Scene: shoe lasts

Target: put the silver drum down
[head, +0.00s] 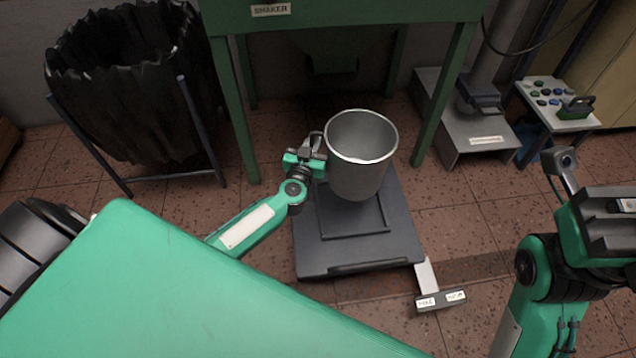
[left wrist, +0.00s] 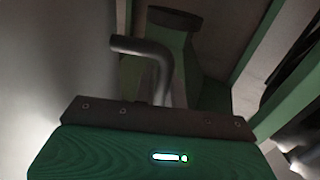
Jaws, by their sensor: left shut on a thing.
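The silver drum (head: 360,160) is an open-topped metal bucket, upright over the dark platform scale (head: 312,255) in the head view. I cannot tell whether its base touches the scale plate. My left gripper (head: 316,150) is at the drum's left side, near the rim, shut on its handle. In the left wrist view a bent metal handle (left wrist: 145,47) rises from my gripper (left wrist: 160,108), with the pale drum wall at the left. My right gripper (head: 612,222) is at the right edge of the head view, away from the drum; its fingers are not clear.
A green frame marked SHAKER (head: 340,12) stands behind the scale. A black-lined bin (head: 125,85) is at the left. The scale's display (head: 440,300) sticks out at the front right. A grey low stand (head: 478,140) and a small table of parts (head: 555,105) are at the right.

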